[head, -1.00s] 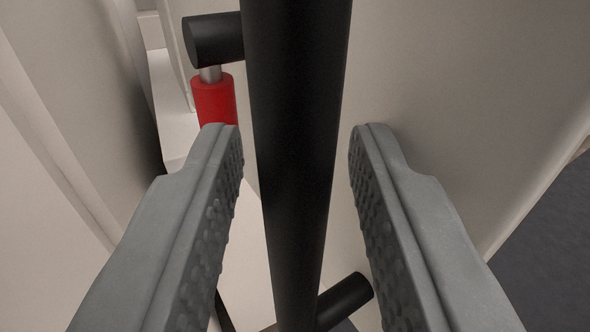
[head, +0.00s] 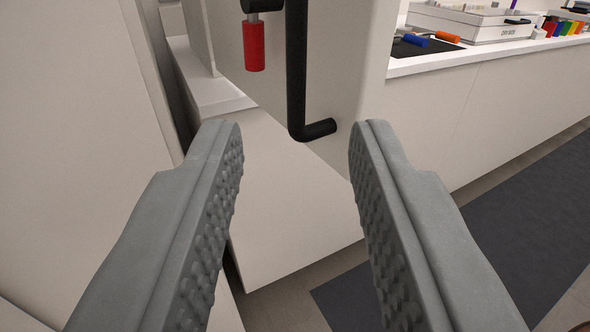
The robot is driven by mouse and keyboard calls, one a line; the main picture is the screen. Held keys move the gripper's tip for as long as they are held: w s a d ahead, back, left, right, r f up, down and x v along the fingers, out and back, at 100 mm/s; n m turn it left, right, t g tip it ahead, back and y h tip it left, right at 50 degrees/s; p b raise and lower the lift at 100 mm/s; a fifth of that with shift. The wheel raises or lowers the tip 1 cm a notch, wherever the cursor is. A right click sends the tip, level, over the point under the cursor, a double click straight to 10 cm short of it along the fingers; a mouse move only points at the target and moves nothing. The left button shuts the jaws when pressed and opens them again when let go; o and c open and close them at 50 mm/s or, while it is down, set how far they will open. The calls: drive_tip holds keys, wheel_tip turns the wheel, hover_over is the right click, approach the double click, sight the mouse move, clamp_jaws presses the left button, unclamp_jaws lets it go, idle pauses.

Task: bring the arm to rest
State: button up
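My gripper (head: 295,135) is open and empty, its two grey studded fingers wide apart in the head view. Beyond the fingertips is a black bar handle (head: 297,75) on a pale door or panel (head: 350,70). The handle stands clear of the fingers and its lower end bends to the panel. The upper end of the handle is out of the frame.
A red cylinder (head: 254,46) hangs left of the handle. A pale box-like front (head: 300,215) lies below. At right a white counter (head: 440,62) bears a white tray (head: 470,22), a dark mat (head: 425,45) and coloured items. A dark floor mat (head: 480,240) lies below.

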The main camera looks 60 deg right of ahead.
drive_tip(key=shift+s+a, duration=0.35)
drive_tip(key=shift+a, duration=0.25)
drive_tip(key=shift+r, duration=0.1)
drive_tip(key=s+d+r+n+t+y, duration=0.1)
drive_tip(key=s+d+r+t, duration=0.1)
drive_tip(key=d+r+t, duration=0.4)
drive_tip(key=s+d+r+t+y, duration=0.1)
drive_tip(key=s+d+r+t, duration=0.1)
drive_tip(key=d+r, duration=0.7)
drive_tip(key=s+d+r+n+t+y, duration=0.55)
drive_tip(key=s+r+y, duration=0.25)
drive_tip(key=s, duration=0.2)
drive_tip(key=s+d+f+n+g+y, duration=0.2)
drive_tip(key=s+f, duration=0.6)
drive_tip(key=s, duration=0.5)
drive_tip(key=s+d+f+n+g+y, duration=0.3)
drive_tip(key=s+d+f, duration=0.3)
drive_tip(key=s, duration=0.8)
wheel_tip(320, 180, down, 4)
drive_tip(key=shift+s+r+n+y, duration=0.25)
drive_tip(key=shift+n+y, duration=0.1)
drive_tip(key=shift+y, duration=0.05)
